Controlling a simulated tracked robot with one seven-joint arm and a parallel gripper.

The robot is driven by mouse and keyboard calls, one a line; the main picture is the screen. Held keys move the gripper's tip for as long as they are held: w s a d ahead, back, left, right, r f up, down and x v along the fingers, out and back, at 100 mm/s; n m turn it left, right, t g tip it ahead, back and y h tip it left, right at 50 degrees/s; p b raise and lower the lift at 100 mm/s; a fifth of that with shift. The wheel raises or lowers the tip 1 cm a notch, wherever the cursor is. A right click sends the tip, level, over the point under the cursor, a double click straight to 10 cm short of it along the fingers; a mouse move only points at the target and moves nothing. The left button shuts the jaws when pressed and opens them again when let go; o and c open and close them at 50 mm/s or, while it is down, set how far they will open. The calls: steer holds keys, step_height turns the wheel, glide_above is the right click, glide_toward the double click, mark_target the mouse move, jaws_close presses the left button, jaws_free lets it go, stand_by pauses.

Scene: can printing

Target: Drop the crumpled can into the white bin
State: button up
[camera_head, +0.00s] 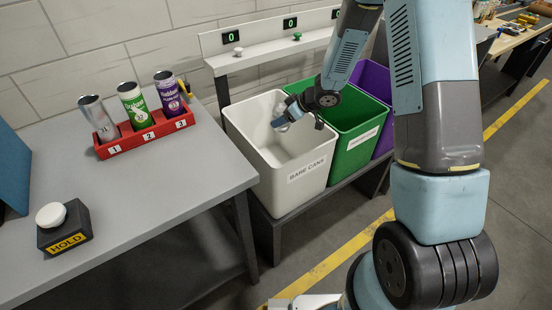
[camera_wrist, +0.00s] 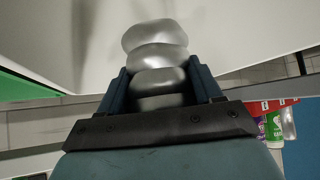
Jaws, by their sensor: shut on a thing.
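The crumpled can (camera_wrist: 155,57) is bare silver metal with a pinched, wavy side. In the wrist view it stands between the two fingers of my gripper (camera_wrist: 162,90), which is shut on it. In the head view my gripper (camera_head: 284,122) hangs over the opening of the white bin (camera_head: 308,172), which is labelled "BARE CANS". The can is hard to make out there, small and pale at the gripper's end. The white bin's pale inner wall (camera_wrist: 215,30) fills much of the wrist view.
A green bin (camera_head: 356,150) and a purple bin (camera_head: 374,80) stand right of the white one. A red rack (camera_head: 140,141) with three upright cans stands on the grey table (camera_head: 150,195). A HOLD button box (camera_head: 64,232) sits at the table's front left.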

steer(key=o, duration=1.1)
steer(key=shift+c, duration=0.2)
steer(key=v, duration=1.3)
steer(key=shift+d, duration=0.3)
steer(key=shift+r, duration=0.15)
